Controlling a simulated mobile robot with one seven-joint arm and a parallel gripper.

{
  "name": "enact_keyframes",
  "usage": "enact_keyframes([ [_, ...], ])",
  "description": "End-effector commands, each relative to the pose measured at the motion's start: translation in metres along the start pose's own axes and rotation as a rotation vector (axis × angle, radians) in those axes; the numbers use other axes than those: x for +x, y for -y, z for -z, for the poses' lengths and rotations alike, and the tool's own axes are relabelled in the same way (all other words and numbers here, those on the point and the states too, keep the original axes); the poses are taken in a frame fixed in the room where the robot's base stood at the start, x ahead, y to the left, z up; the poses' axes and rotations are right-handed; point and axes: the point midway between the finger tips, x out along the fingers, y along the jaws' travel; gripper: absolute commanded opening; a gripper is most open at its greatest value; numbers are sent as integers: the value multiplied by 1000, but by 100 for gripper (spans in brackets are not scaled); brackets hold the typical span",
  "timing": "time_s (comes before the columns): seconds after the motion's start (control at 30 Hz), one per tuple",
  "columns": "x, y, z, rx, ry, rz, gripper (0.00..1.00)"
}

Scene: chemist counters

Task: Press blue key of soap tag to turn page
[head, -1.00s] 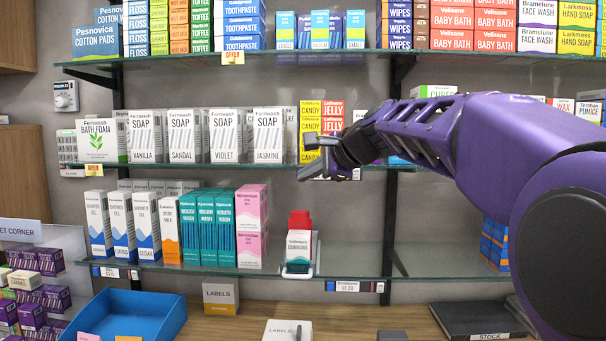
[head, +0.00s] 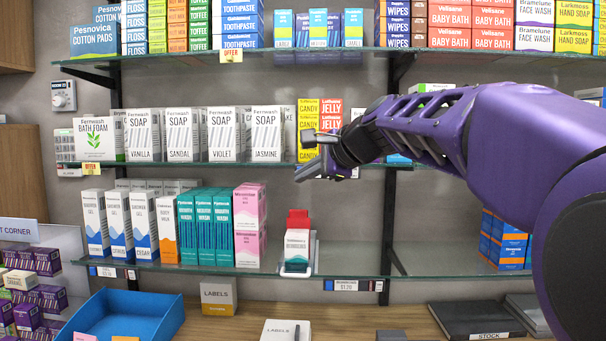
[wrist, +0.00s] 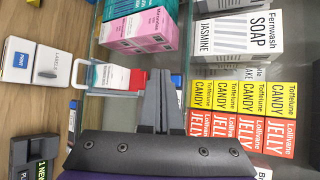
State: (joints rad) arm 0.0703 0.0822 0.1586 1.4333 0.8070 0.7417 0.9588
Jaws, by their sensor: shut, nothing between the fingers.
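Soap boxes (head: 222,134) stand in a row on the middle shelf. A small tag with a blue patch (wrist: 178,80) shows at that shelf's edge in the wrist view, just beside my gripper (wrist: 158,73). My fingers and the gripper body hide most of the tag, so I cannot tell whether they touch it. My gripper is shut and empty. In the head view my gripper (head: 312,157) is in front of the yellow candy boxes (head: 307,118), right of the jasmine soap, and covers the shelf edge there.
Red jelly boxes (head: 330,113) stand behind my gripper. A small stand with a red-topped box (head: 297,240) is on the lower shelf below. Other tags (head: 354,285) with coloured keys hang on the lower shelf edge. A blue tray (head: 125,312) is on the counter.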

Motion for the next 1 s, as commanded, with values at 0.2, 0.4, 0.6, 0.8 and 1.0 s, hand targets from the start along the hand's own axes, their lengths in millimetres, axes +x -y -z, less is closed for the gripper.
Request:
enact_keyframes([
  [0.2, -15, -13, -11, -1, 0, 1, 0],
  [0.4, -28, -22, -21, -1, 0, 1, 0],
  [0.6, -33, -23, -24, -1, 0, 1, 0],
  [0.8, -34, -23, -25, -3, 1, 3, 0],
  [1.0, -33, -23, -24, -2, 1, 1, 0],
])
